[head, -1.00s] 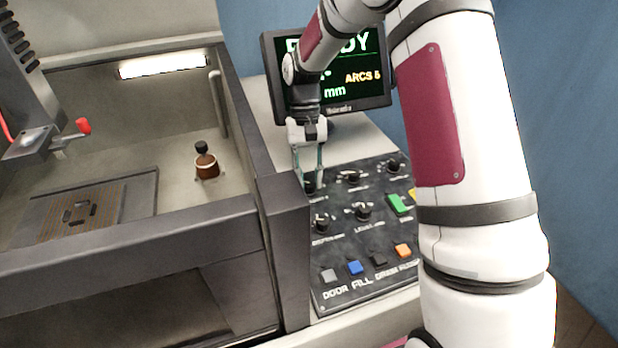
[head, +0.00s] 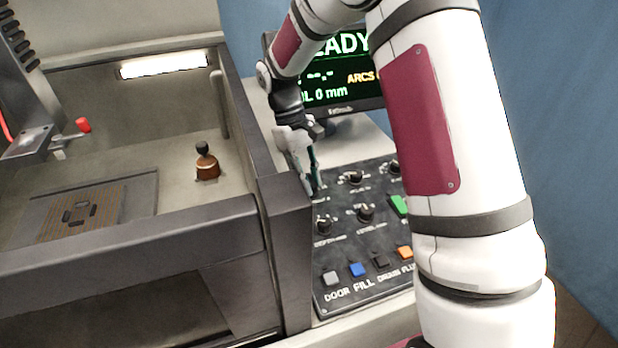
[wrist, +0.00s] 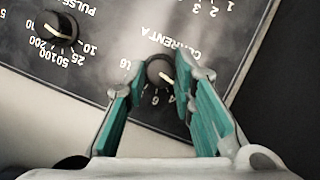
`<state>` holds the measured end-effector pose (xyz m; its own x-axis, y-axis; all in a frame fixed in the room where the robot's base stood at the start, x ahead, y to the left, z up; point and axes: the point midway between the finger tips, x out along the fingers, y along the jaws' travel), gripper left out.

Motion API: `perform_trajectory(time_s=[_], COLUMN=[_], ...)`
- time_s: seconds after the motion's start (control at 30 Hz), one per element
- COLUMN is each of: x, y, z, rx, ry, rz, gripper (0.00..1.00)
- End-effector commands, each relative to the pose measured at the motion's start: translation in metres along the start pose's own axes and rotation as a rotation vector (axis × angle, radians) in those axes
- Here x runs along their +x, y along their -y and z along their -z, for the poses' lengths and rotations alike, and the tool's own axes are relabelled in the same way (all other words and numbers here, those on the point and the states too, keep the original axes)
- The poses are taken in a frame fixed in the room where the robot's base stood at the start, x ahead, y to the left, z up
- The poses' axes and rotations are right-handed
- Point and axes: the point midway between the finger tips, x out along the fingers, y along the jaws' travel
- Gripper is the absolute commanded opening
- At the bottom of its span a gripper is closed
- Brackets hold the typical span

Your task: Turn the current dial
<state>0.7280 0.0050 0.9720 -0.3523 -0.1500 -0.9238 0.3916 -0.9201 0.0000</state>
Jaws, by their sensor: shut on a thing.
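The current dial (wrist: 160,71) is a round black knob with a pale pointer, beside the label "CURRENT A" in the wrist view. My gripper (wrist: 161,82) has its two teal fingers on either side of the knob, shut on it. The dial's pointer slants toward the lower right, near the 4 and 6 marks. In the head view my gripper (head: 314,190) is at the upper left corner of the black control panel (head: 338,258) and hides most of the dial.
The pulse dial (wrist: 55,28) is close by in the wrist view. Depth (head: 323,225) and level (head: 365,213) knobs and several buttons sit lower on the panel. The tank wall (head: 287,215) rises just left of the panel. A monitor (head: 345,107) stands behind.

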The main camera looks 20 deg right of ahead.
Motion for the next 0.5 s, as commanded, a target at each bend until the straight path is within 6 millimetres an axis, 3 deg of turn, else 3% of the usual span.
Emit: perform_trajectory(time_s=[0.4,0.43,0.5], x=[0.0,0.0,0.0001], y=[0.0002,0.0002,0.0002], z=[0.0006,0.0006,0.0005], rx=[-0.006,-0.006,-0.006], ry=[-0.002,-0.002,-0.002], rz=[-0.003,-0.002,-0.002], gripper=[0.0,0.28,0.43])
